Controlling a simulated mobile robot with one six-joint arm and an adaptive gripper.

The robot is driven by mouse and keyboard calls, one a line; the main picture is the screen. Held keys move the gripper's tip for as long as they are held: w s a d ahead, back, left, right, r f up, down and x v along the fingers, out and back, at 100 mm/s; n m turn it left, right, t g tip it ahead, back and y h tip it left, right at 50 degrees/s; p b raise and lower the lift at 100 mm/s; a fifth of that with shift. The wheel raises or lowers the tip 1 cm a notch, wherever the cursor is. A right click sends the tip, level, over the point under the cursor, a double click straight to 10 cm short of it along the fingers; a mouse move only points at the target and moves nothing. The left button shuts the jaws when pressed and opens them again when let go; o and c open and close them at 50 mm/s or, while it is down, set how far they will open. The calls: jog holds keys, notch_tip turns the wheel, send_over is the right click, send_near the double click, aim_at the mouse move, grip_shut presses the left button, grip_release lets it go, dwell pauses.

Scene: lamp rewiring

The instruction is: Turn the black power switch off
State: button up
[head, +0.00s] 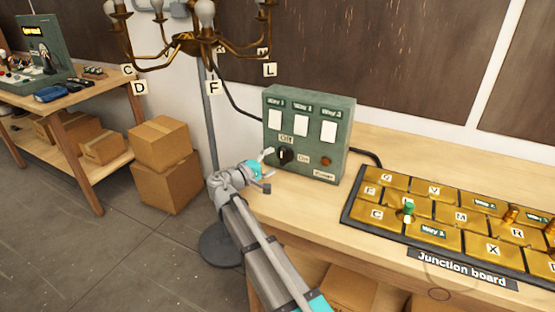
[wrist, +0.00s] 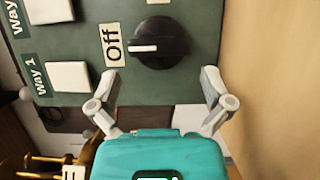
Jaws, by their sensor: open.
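The black power switch (head: 285,155) is a round knob low on the green switch box (head: 338,165), between the "Off" and "On" labels. In the wrist view the black knob (wrist: 160,43) carries a white pointer line that points toward the "Off" label (wrist: 112,44). My gripper (head: 268,170) is at the front of the box, close to the knob. In the wrist view my gripper (wrist: 165,85) is open, with its two fingers spread on either side below the knob. The fingers look apart from the knob, and nothing is between them.
White rocker switches (head: 301,125) sit above the knob. A small brown round lamp (head: 326,161) is to its right. The junction board (head: 375,228) lies on the wooden bench to the right. A brass chandelier (head: 190,40) hangs above on the left, with cardboard boxes (head: 165,185) below.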

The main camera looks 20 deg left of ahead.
jog(key=v, duration=0.9)
jog(key=shift+d, duration=0.1)
dwell(0.3)
